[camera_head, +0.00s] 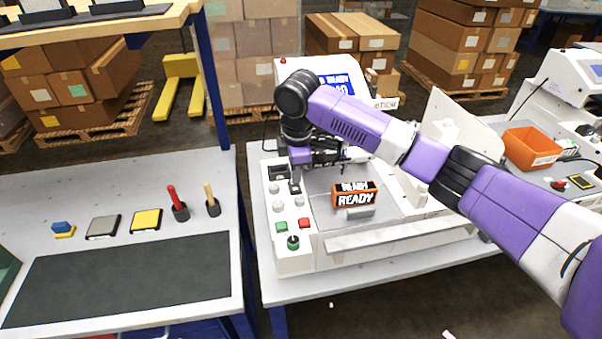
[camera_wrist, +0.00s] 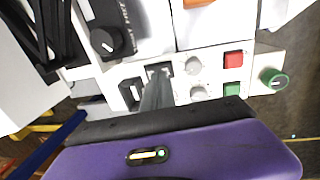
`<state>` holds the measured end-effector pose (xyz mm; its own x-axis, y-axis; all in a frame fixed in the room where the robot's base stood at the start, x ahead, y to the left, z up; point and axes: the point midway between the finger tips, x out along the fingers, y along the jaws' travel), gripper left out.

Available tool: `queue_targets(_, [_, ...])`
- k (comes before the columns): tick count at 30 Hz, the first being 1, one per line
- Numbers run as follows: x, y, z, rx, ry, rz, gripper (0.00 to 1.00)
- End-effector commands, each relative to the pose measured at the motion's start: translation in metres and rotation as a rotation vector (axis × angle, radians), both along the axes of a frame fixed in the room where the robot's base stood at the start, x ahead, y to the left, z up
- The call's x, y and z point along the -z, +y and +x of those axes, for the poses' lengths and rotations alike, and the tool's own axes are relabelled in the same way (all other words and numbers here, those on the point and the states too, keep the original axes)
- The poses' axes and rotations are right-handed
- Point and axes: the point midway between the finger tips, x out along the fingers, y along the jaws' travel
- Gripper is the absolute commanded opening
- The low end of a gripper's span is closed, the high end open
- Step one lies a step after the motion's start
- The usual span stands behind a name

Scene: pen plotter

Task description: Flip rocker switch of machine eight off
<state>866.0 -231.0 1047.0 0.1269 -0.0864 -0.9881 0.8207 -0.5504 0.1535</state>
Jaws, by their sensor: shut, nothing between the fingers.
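The white machine (camera_head: 350,243) in front of me has a control panel on its left side. In the wrist view, a black rocker switch (camera_wrist: 154,68) sits on the panel, partly hidden behind my gripper's fingers; a second black switch (camera_wrist: 130,92) is beside it. My gripper (camera_head: 294,184) is shut and empty, pointing down at the panel. Its fingertips (camera_wrist: 160,76) overlap the first switch; whether they touch it I cannot tell. The switch's position is not clear. No machine number is legible.
The panel also carries grey knobs, a red button (camera_wrist: 233,60), a green button (camera_wrist: 232,88) and a green knob (camera_wrist: 274,80). A large black knob (camera_wrist: 109,39) is near the fingers. A workbench (camera_head: 222,182) stands left, and an orange bin (camera_head: 531,148) right.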

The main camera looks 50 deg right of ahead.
Motion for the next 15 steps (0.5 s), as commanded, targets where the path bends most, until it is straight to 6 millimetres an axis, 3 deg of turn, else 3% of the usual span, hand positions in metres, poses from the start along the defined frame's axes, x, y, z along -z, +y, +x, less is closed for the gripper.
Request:
queue_targets(3, [-0.021, 0.009, 0.006, -0.003, 0.001, 0.002, 0.0])
queue_targets(5, [-0.026, 0.009, 0.005, -0.003, -0.003, 0.0, 0.0])
queue_targets(15, [-0.089, 0.014, -0.004, -0.003, -0.003, 0.0, 0.0])
